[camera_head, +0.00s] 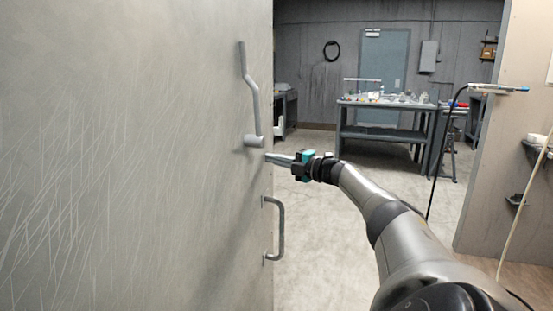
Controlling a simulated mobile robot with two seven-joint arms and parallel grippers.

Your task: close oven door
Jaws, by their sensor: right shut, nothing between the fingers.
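The oven door (140,150) is a large, scratched light-grey panel filling the left half of the head view. Near its right edge it carries a long bent lever handle (251,95) and, lower down, a D-shaped pull handle (280,228). My right gripper (270,157) is shut and empty. Its fingertips are at the door's right edge, just below the lever's lower end and above the pull handle. I cannot tell whether they touch the door. My left gripper is not in view. The oven's frame and opening are not visible.
A workbench (378,133) with small items stands at the back. A blue-grey door (383,75) is behind it. At the right is a wall panel (505,180) with a hose and small shelves. The concrete floor (325,250) between is clear.

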